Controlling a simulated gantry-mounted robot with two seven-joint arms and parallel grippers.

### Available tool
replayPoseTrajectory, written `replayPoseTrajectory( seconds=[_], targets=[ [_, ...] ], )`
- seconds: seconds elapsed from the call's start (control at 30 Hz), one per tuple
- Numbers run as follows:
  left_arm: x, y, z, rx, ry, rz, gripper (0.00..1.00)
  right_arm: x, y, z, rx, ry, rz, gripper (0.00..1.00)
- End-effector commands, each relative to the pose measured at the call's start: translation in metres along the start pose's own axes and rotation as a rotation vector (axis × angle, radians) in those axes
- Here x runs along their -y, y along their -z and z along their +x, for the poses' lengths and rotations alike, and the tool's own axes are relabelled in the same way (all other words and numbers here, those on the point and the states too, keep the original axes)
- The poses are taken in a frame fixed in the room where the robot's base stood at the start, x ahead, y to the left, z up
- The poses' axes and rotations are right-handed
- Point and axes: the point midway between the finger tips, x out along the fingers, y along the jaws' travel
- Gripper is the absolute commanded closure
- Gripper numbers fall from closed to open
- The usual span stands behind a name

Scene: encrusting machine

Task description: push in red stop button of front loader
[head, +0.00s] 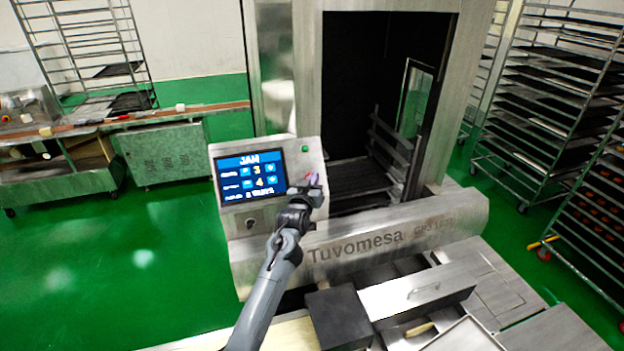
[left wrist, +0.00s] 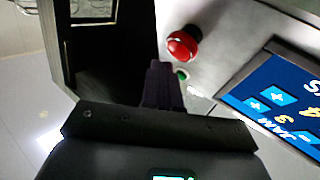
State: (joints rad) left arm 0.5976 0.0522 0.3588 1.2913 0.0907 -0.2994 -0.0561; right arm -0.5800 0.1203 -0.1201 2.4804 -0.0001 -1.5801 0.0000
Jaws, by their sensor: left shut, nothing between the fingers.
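The red stop button (left wrist: 183,45) is a round mushroom knob on the sloped metal control panel, seen in the left wrist view. It stands out from the panel on a short stem. In the head view the button is mostly hidden behind my left gripper (head: 313,184), which is at the panel's right side. In the left wrist view my left gripper (left wrist: 162,68) is shut and empty, with its fingertips to the left of and a little below the button. I cannot tell whether they touch the panel. My right gripper is not in view.
A lit blue screen (head: 250,176) sits left of my gripper, with a green button (head: 305,149) at the panel's top. The machine's dark open chamber (head: 365,90) is to the right. Tray racks (head: 560,90) stand at far right, and a bench (head: 160,150) at left.

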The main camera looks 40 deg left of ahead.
Motion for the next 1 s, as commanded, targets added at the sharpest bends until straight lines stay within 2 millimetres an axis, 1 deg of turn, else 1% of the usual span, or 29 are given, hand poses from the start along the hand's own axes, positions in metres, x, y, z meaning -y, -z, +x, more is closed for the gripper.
replayPoseTrajectory(
  seconds=[0.53, 1.0],
  targets=[
    [0.0005, -0.0005, 0.0005, 0.0, 0.0, 0.0, 1.0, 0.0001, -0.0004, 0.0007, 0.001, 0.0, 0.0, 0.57],
    [0.0044, -0.0042, 0.0061, 0.0, 0.0, 0.0, 1.0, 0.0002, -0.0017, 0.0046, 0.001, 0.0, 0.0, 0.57]
  ],
)
